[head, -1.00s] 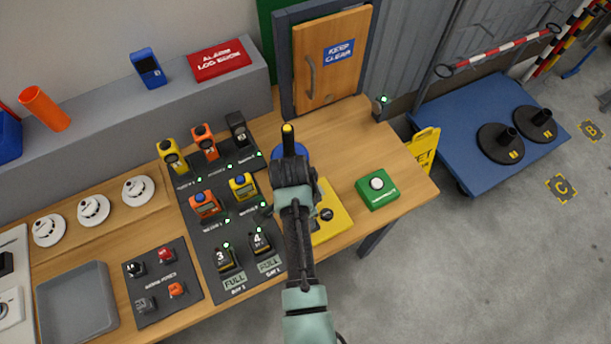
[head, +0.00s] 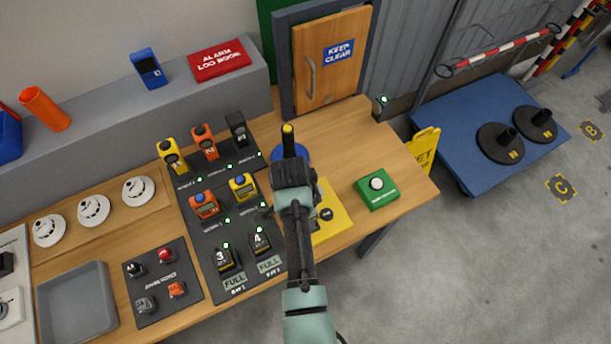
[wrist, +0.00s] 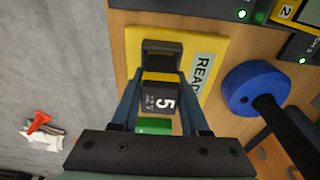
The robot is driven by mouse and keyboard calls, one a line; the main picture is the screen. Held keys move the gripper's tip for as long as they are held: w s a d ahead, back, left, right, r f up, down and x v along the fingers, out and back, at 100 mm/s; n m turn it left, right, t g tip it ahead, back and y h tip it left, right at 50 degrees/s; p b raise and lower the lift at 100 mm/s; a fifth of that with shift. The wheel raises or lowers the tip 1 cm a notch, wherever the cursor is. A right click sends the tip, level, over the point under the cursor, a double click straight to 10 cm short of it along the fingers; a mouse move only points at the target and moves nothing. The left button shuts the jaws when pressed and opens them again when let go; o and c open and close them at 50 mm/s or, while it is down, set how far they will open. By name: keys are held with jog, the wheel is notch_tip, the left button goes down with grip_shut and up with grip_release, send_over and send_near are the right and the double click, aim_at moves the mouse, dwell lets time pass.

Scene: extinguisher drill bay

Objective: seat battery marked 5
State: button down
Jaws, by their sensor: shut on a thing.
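The battery marked 5 (wrist: 160,98) is dark with a white 5 and a yellow band. In the wrist view it sits between the two blue fingers of my gripper (wrist: 160,88), which is shut on it. A yellow plate labelled READY (wrist: 203,62) lies under it; a dark block (wrist: 162,52) adjoins the yellow band, and I cannot tell whether it is part of the battery. In the head view my gripper (head: 292,172) is over the bench beside the yellow plate (head: 338,222); my arm hides its fingertips and the battery.
Batteries 3 (head: 224,259) and 4 (head: 260,243) stand in bays labelled FULL on the dark charging board (head: 205,240). A blue disc (wrist: 240,88) with a dark post is close to my gripper. A green button box (head: 377,190) is to the right. Bare bench (head: 345,140) lies behind.

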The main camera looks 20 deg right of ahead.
jog(key=shift+f+b, duration=0.5)
jog(key=shift+f, duration=0.2)
dwell(0.5)
jog(key=shift+r+p, duration=2.55)
jog(key=shift+f, duration=0.1)
